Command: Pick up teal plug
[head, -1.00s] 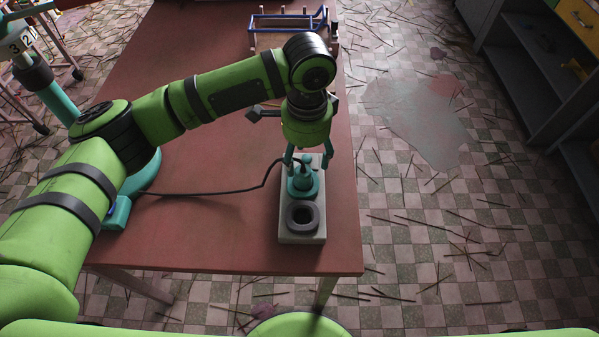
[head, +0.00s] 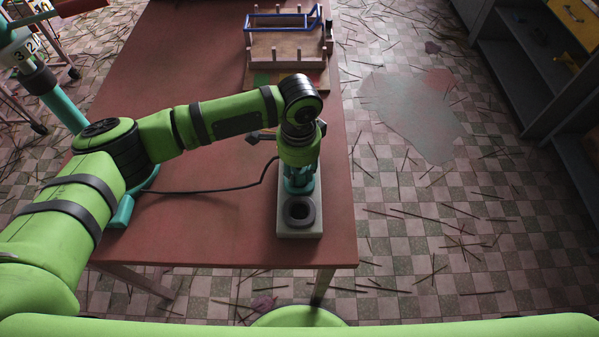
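The teal plug (head: 299,188) sits in the rear position of a pale grey block (head: 285,228) near the table's front right. A black cable (head: 215,190) runs from near the plug across the table to the left. My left gripper (head: 299,178) comes down from above at the plug, with its teal fingers around or right beside it. Fingers and plug are the same colour and overlap, so I cannot tell whether the fingers are shut on it. A dark ring-shaped socket (head: 300,211) shows empty at the block's front. My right gripper is not in view.
The red-brown table (head: 200,235) is mostly clear in front and on the left. A wooden rack with a blue frame (head: 288,48) stands at the back. Teal equipment (head: 120,212) stands at the left edge. The floor (head: 430,230) is littered with thin sticks.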

